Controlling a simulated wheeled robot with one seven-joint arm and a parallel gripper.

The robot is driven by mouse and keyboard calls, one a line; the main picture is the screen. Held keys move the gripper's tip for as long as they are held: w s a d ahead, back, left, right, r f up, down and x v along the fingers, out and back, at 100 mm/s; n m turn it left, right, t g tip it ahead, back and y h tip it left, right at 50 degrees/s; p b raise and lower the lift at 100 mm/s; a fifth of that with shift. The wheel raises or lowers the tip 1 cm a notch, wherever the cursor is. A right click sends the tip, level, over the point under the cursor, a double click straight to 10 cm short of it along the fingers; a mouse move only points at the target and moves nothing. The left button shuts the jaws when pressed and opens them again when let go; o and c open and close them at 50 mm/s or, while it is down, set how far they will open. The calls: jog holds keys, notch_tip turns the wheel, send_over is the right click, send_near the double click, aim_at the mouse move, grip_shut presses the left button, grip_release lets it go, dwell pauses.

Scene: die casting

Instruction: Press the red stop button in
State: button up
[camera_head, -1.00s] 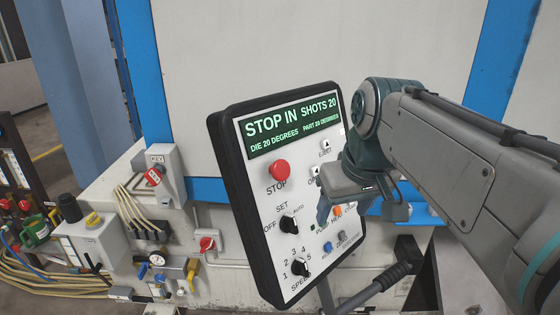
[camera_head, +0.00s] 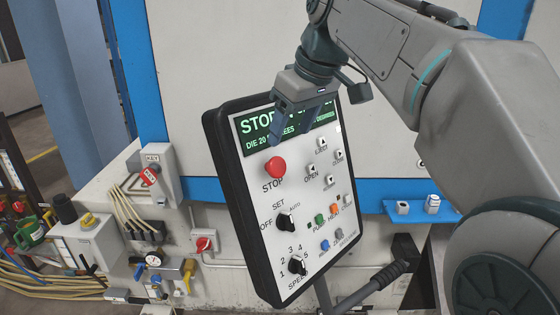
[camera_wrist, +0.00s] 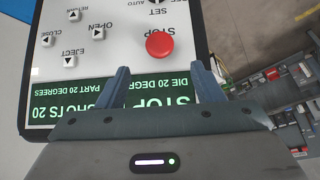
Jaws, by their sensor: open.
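The red stop button (camera_head: 275,168) is a round mushroom head on the upper left of the white control panel (camera_head: 262,205), above the word STOP. It stands out from the panel face. In the wrist view the red button (camera_wrist: 159,44) shows upside down, beyond the fingertips and between their lines, nearer the right finger. My gripper (camera_head: 290,140) is in front of the panel's green display (camera_head: 262,140), up and to the right of the button. In the wrist view my gripper (camera_wrist: 158,78) has its two blue-grey fingers apart with nothing between them. No contact with the button shows.
Arrow buttons (camera_head: 323,143) sit right of the stop button. A set knob (camera_head: 285,222) and a speed knob (camera_head: 298,265) lie below it. A key-switch box (camera_head: 158,172) and cables are to the left. A blue shelf (camera_head: 420,211) with small items is to the right.

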aim_at(278, 163)
jog(key=x, duration=0.9)
